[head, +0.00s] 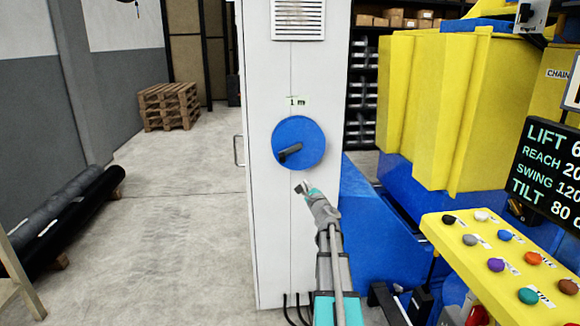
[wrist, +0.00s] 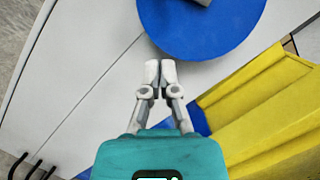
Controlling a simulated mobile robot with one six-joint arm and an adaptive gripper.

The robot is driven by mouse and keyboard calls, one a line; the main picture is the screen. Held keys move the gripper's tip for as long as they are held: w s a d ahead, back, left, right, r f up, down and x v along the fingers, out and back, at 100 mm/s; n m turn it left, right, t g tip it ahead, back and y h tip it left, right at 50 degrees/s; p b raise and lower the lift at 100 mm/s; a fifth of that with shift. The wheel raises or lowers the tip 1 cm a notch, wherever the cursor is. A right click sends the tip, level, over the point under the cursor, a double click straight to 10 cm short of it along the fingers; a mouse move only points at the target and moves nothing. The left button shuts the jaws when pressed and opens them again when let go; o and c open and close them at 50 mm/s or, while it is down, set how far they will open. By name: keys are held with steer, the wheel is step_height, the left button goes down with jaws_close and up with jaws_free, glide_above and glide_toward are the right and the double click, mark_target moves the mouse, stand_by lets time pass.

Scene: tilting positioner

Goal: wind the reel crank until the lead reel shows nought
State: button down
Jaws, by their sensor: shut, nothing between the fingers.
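The lead reel is a blue disc (head: 312,145) on the front of a white cabinet. Its dark crank handle (head: 290,153) sits left of the disc's middle, slightly below centre. A small label (head: 298,101) above the disc reads "1 m". My gripper (head: 301,188) is below the disc in the head view, apart from the handle. In the wrist view my gripper (wrist: 160,66) is shut and empty, its tips near the lower edge of the blue disc (wrist: 200,28).
The white cabinet (head: 268,215) stands ahead, with cables at its foot. A yellow button panel (head: 480,285) and a dark display (head: 548,165) are at right, before a yellow and blue machine (head: 440,110). Pallets (head: 168,105) and dark rolls (head: 65,215) are at left; floor between is clear.

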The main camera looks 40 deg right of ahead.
steer(key=p, duration=0.2)
glide_toward(291, 153)
steer(key=w+d+f, duration=0.2)
steer(key=w+f, duration=0.1)
steer(key=w, duration=0.1)
steer(key=shift+w+a+r+p, duration=0.4)
steer(key=shift+a+r+p, duration=0.1)
steer(key=shift+a+p, duration=0.15)
steer(key=shift+w+a+r+p, duration=0.45)
steer(key=shift+a+r+p, duration=0.1)
steer(key=shift+a, duration=0.15)
steer(key=shift+a+m, duration=0.1)
steer(key=shift+m, duration=0.2)
steer(key=shift+s+r, duration=0.1)
steer(key=shift+r, duration=0.05)
